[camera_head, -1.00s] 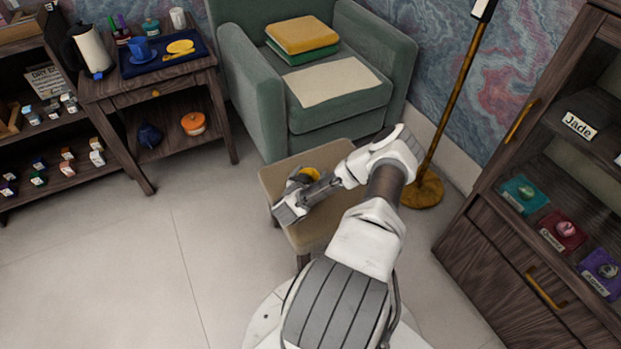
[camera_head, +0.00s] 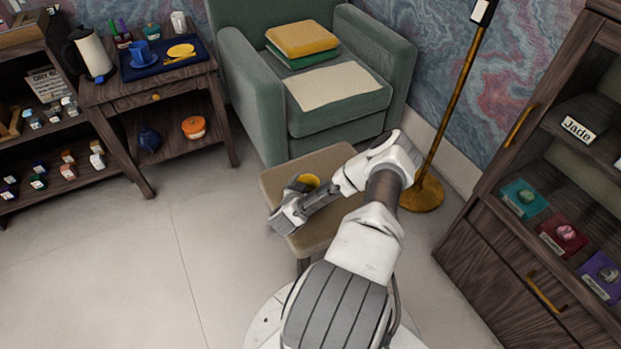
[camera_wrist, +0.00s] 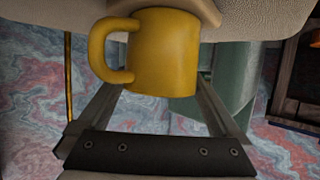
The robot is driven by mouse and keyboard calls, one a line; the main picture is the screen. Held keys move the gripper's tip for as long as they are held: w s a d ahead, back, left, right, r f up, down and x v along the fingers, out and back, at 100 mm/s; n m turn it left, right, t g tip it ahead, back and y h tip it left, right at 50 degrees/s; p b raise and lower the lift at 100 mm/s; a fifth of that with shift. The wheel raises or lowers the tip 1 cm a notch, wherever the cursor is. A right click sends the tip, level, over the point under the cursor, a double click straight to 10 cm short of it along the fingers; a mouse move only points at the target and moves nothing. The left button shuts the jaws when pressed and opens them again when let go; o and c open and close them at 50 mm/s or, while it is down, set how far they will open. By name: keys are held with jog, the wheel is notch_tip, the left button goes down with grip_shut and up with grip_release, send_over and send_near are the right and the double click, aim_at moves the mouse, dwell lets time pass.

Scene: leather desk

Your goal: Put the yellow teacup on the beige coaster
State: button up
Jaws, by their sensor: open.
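The yellow teacup (camera_wrist: 158,55) appears upside down in the wrist view, with its handle to the left. Its base end meets a tan edge (camera_wrist: 207,13), which looks like the beige coaster on the pale seat top. In the head view the teacup (camera_head: 309,181) shows partly behind my gripper (camera_head: 300,190), over the small beige stool (camera_head: 345,163). In the wrist view my gripper's fingers are spread, reaching toward the cup's two sides. Whether they touch it I cannot tell. Most of the coaster is hidden.
A green armchair (camera_head: 240,90) stands close behind the stool. A brass lamp pole (camera_head: 449,115) rises to the right, beside a dark cabinet (camera_head: 478,240). A side table (camera_head: 110,95) is at the left. The floor left of the stool is clear.

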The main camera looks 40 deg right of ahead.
jog(key=p+v, duration=0.2)
jog(key=v, duration=0.8)
jog(key=shift+p, duration=0.4)
jog(key=w+a+r+n+t+y, duration=0.3)
jog(key=w+a+r+n+y, duration=0.1)
jog(key=w+r, duration=0.45)
jog(key=w+a+r+n+t+y, duration=0.25)
jog(key=w+r+n+y, duration=0.2)
jog(key=w+r, duration=0.4)
jog(key=a+r+n+g+y+p, duration=0.1)
jog(key=a+r+n+g+y, duration=0.15)
jog(key=a+r, duration=0.55)
jog(key=s+a+r+n+g, duration=0.1)
jog(key=s+a+r, duration=0.4)
jog(key=s+r, duration=0.5)
jog(key=s+a+r+n+g, duration=0.1)
jog(key=s+a+r, duration=0.4)
jog(key=s+r, duration=0.5)
jog(key=s+a+r+g+y+b, duration=0.1)
jog(key=s+a+r, duration=0.15)
jog(key=s, duration=0.75)
notch_tip(320, 180, up, 19)
jog(key=p, duration=1.9)
jog(key=shift+d+m, duration=0.3)
jog(key=shift+d, duration=0.1)
